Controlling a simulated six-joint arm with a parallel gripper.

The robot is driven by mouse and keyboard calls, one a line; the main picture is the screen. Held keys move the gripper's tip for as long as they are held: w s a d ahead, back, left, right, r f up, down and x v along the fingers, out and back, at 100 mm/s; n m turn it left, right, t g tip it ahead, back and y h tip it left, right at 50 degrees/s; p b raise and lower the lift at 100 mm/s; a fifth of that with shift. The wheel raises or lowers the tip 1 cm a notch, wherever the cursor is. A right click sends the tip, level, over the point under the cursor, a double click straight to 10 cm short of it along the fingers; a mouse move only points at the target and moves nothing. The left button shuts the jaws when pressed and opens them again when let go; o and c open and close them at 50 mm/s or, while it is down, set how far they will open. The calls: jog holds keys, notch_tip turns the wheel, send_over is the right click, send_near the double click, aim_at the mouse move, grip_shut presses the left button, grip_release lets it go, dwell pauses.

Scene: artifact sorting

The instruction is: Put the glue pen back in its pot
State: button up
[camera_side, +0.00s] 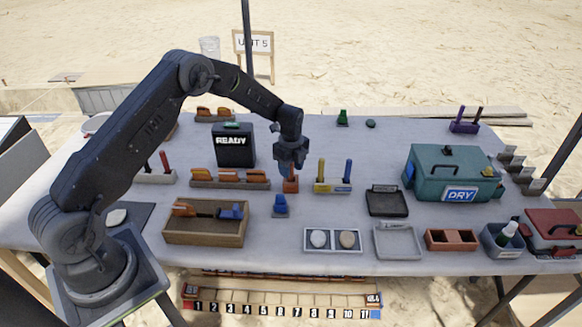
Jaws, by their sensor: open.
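My gripper (291,160) points down over the middle of the table and is open.
Left of the gripper are a wooden rack (230,184), a black READY box (234,148) and a wooden tray (190,238). Right are a holder with yellow and blue posts (333,187), a black tray (387,204) and a teal DRY box (450,175). The back middle has free room.

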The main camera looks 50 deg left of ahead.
notch_tip(320, 180, up, 12)
jog(key=shift+f, duration=0.15)
jog(key=shift+r, duration=0.55)
jog(key=s+d+r+n+t, duration=0.1)
jog(key=s+d+r+n, duration=0.25)
jog(key=s+r, duration=0.35)
jog(key=s+d+r+n+t, duration=0.2)
jog(key=s+d+r+n, duration=0.15)
jog(key=s+r, duration=0.4)
jog(key=s+d+r+n+t, duration=0.1)
jog(key=s+d+n, duration=0.1)
jog(key=s+n, duration=0.3)
jog(key=s+d+r+n+t, duration=0.1)
jog(key=s+d+n, duration=0.2)
jog(key=s, duration=1.1)
jog(key=n, duration=0.3)
jog(key=shift+t, duration=0.3)
